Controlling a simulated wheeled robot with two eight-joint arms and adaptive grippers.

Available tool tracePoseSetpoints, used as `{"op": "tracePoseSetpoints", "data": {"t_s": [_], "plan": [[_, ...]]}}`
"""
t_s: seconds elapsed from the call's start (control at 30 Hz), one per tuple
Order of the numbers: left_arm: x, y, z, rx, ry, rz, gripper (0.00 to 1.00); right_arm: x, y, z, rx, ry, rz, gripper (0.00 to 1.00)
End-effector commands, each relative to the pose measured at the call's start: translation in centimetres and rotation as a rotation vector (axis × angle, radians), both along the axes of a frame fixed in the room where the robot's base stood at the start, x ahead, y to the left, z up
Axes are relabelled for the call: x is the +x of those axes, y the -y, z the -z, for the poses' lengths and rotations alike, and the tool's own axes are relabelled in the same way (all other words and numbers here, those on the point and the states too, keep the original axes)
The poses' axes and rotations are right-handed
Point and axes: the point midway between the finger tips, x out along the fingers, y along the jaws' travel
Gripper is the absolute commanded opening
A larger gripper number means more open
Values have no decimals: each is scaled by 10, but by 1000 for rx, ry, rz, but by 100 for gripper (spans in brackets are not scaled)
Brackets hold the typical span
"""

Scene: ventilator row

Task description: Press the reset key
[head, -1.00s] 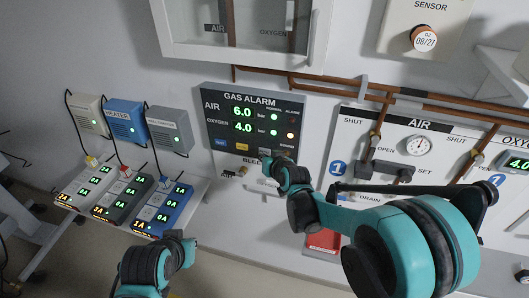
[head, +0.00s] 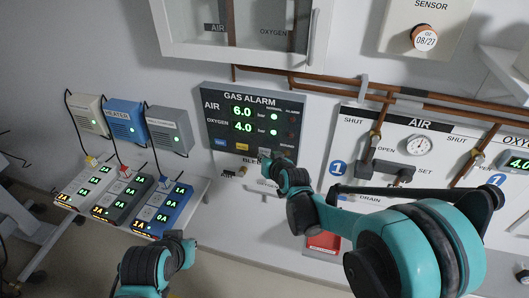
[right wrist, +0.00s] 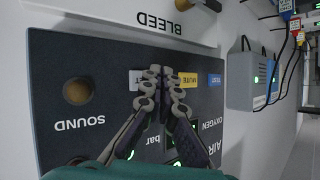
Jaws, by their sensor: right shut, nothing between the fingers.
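The gas alarm panel (head: 208,112) is dark, with green readings 6.0 and 4.0, and hangs on the wall in the middle of the head view. In the right wrist view it is upside down, and the pale reset key (right wrist: 136,82) sits beside the yellow mute key (right wrist: 188,79) and the blue test key (right wrist: 215,79). My right gripper (right wrist: 161,72) is shut and empty, its fingertips at the reset key's right edge, partly covering it. I cannot tell whether they touch it. In the head view my right gripper (head: 267,158) covers the panel's lower edge. My left gripper's fingers do not show.
Below the panel is a bleed fitting (head: 243,170). Copper pipes (head: 330,82) and a gauge panel (head: 342,130) are to the right. A white cabinet (head: 270,62) is above. Several pump units (head: 125,198) stand on a shelf at the left.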

Motion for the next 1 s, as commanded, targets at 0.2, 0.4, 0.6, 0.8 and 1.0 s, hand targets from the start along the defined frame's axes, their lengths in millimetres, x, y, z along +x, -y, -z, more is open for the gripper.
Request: {"op": "tracePoseSetpoints", "data": {"t_s": [0.2,0.4,0.6,0.8,1.0], "plan": [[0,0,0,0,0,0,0,-3,-1,0,0,0,0,0],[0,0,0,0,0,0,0,-5,-2,0,1,0,-1,0],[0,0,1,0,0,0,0,-23,-8,0,0,0,-2,0],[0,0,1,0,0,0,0,-41,-14,0,-1,1,-2,0],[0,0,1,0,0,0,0,-51,-16,0,-1,0,0,0]]}}
